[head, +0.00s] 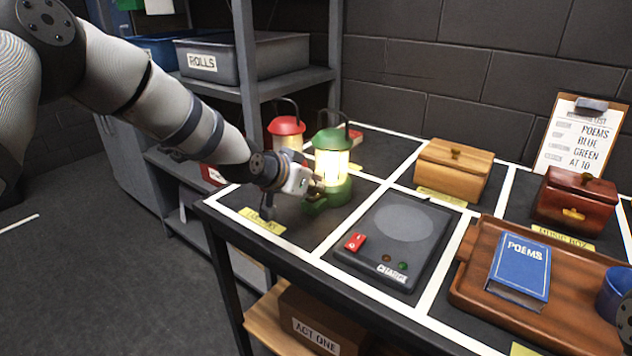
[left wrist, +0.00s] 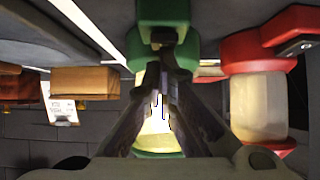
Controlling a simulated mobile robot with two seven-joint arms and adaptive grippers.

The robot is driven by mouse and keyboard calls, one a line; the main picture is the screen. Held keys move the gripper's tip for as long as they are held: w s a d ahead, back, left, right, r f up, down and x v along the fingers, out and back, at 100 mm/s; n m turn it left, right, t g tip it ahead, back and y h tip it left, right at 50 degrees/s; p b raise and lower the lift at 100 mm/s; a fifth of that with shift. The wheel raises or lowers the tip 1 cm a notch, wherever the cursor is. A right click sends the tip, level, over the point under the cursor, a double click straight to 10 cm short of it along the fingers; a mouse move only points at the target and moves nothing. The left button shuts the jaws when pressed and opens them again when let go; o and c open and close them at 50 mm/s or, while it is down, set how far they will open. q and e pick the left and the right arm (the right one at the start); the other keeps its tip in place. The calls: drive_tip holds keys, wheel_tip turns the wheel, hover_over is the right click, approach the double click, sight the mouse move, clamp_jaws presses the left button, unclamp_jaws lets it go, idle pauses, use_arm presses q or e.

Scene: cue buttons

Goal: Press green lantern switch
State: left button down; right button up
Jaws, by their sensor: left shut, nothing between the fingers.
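The green lantern (head: 331,165) stands on the dark table near its left end, and its glass glows pale yellow. It also shows in the left wrist view, upside down, with its green base (left wrist: 163,14) at the top. A small dark piece, seemingly its switch (left wrist: 163,36), shows on the base just past the fingertips. My left gripper (head: 312,190) is shut and empty, its tips at the lower left side of the lantern. In the left wrist view the fingers (left wrist: 163,68) meet in front of the base; whether they touch the switch I cannot tell.
A red lantern (head: 286,130) stands close behind the left gripper. A flat grey device (head: 400,262) with a red switch lies right of the green lantern. Farther right are a light wooden box (head: 453,170), a red-brown box (head: 577,200) and a tray (head: 470,285) with a blue book (head: 520,268).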

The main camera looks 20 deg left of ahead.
use_arm(q)
drive_tip(key=shift+s+a+f, duration=0.2)
drive_tip(key=shift+s+f, duration=0.3)
drive_tip(key=shift+f, duration=0.1)
drive_tip(key=shift+s+r, duration=0.1)
drive_tip(key=v, duration=1.2)
drive_tip(key=shift+w+r, duration=0.25)
drive_tip(key=shift+r, duration=0.2)
